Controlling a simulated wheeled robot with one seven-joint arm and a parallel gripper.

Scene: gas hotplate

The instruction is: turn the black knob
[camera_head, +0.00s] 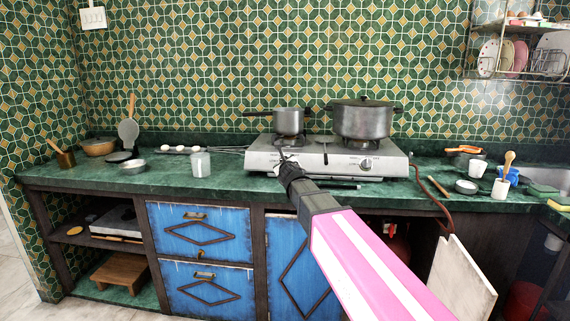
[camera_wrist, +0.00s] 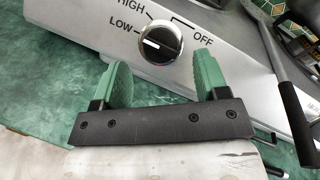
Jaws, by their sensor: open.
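The black knob (camera_wrist: 160,43) is on the silver front panel of the gas hotplate (camera_head: 338,163), which also fills the upper wrist view (camera_wrist: 240,65). The knob has a silver rim, and its white mark points left toward LOW; HIGH and OFF are printed above. My gripper (camera_wrist: 162,62) is open, with two green fingers just below the knob, one toward its left and one toward its right. Nothing is between them, and I cannot tell whether they touch the panel. In the head view my gripper (camera_head: 288,164) hides this knob.
A second knob (camera_head: 366,164) is on the panel's right side. A saucepan (camera_head: 289,121) and a lidded pot (camera_head: 362,120) stand on the burners. A dark handle (camera_wrist: 292,115) hangs over the panel right of my gripper.

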